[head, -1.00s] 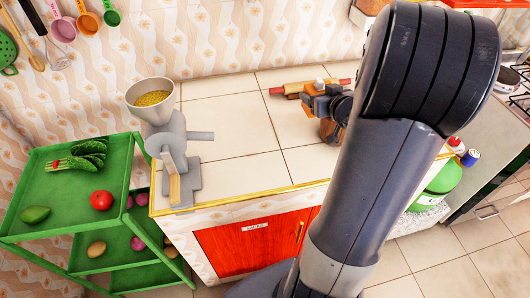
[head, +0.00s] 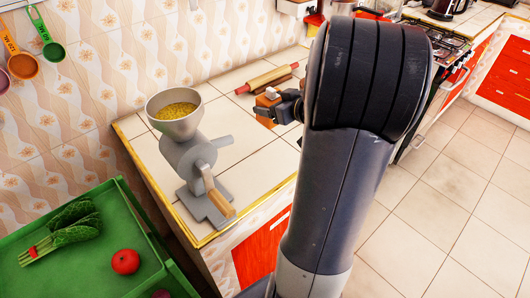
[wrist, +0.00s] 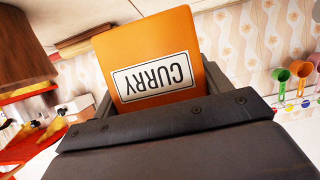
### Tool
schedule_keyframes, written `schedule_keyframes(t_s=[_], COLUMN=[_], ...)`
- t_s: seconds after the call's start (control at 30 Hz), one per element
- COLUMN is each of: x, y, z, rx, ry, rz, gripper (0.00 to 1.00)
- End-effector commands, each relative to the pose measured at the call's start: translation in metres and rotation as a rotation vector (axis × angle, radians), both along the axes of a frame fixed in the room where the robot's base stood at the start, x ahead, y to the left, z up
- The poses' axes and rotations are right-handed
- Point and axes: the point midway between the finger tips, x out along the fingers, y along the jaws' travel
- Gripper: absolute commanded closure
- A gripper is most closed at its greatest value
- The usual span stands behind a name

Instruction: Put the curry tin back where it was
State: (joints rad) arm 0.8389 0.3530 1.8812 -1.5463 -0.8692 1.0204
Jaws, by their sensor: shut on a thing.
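The curry tin (wrist: 152,60) is an orange box with a white label reading CURRY, upside down in the wrist view. My gripper (wrist: 155,108) is shut on it, with the dark jaws on both sides of its near end. In the head view my gripper (head: 289,107) is partly hidden behind my arm. An orange-brown patch beside it, above the counter's far side, looks like the tin (head: 266,101), mostly hidden. I cannot tell from the views whether the tin touches the counter.
A grey grinder (head: 190,160) with a yellow-filled hopper stands on the tiled counter (head: 236,128). A rolling pin (head: 266,78) lies near the wall. A green cart (head: 110,215) holds greens and a tomato (head: 125,262). A stove (head: 435,45) is at right. Measuring spoons (head: 45,35) hang left.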

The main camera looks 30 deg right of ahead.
Motion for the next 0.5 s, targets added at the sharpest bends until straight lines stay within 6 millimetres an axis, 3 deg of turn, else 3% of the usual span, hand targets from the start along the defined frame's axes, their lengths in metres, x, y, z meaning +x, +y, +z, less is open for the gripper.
schedule_keyframes(t_s=[0.13,0.33,0.5], x=[0.0,-0.001,0.0], y=[0.0,0.0,0.0], z=[-0.012,-0.051,-0.066], rx=[0.003,0.004,0.002], ry=[0.002,0.004,0.001], rz=[0.005,0.006,0.006], gripper=[0.53,0.53,0.53])
